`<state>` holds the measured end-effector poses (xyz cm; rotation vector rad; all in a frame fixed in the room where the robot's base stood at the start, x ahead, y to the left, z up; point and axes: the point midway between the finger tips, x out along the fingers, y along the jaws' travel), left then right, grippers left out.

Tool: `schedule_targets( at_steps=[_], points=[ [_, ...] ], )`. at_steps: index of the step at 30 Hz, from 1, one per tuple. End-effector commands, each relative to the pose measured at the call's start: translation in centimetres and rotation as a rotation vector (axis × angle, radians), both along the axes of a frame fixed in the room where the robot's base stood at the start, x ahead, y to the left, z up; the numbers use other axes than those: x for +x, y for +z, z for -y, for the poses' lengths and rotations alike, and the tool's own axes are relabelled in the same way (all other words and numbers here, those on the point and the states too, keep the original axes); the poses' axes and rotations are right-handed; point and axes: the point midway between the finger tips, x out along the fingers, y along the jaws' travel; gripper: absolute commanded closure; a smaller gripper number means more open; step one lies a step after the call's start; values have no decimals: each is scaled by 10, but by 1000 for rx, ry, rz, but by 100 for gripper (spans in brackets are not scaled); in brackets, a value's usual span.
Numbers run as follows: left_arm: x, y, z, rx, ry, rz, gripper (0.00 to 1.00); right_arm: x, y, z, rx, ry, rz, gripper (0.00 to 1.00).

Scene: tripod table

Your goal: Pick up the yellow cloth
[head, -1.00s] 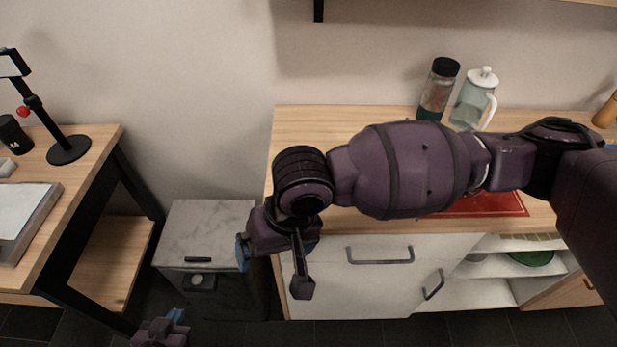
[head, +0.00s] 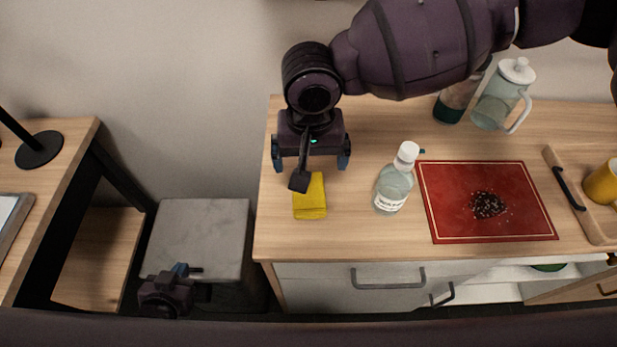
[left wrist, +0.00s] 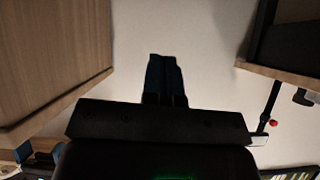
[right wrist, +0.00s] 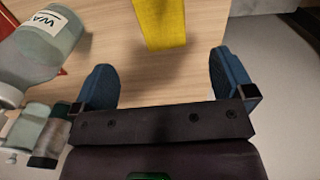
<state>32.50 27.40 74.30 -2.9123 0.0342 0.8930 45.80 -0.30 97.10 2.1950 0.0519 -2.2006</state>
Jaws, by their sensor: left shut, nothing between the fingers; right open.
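The yellow cloth (head: 310,203) lies folded on the wooden counter, near its left end. It also shows at the top of the right wrist view (right wrist: 160,22). My right gripper (head: 311,163) is open and empty above the counter, just behind the cloth, with its blue fingers spread wide. In the right wrist view my right gripper (right wrist: 165,80) has the cloth ahead of its fingertips, apart from them. My left gripper (head: 187,270) is low at the left, by the grey cabinet. In the left wrist view my left gripper (left wrist: 165,62) is shut and empty.
A clear bottle (head: 394,182) stands right of the cloth. Beyond it lie a red board (head: 450,220) and a tray (head: 562,200) with a yellow mug (head: 603,184). A glass pitcher (head: 497,100) stands behind. A grey cabinet (head: 205,230) stands left of the counter (head: 350,240).

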Motion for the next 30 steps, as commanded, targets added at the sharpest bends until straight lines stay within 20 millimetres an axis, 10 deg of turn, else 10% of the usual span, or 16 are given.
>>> schedule_targets(
  at_steps=[30],
  points=[
    [-1,-22,3,0,-7,-26,100,2,-106,-3,0,3,-3,0]
  ],
)
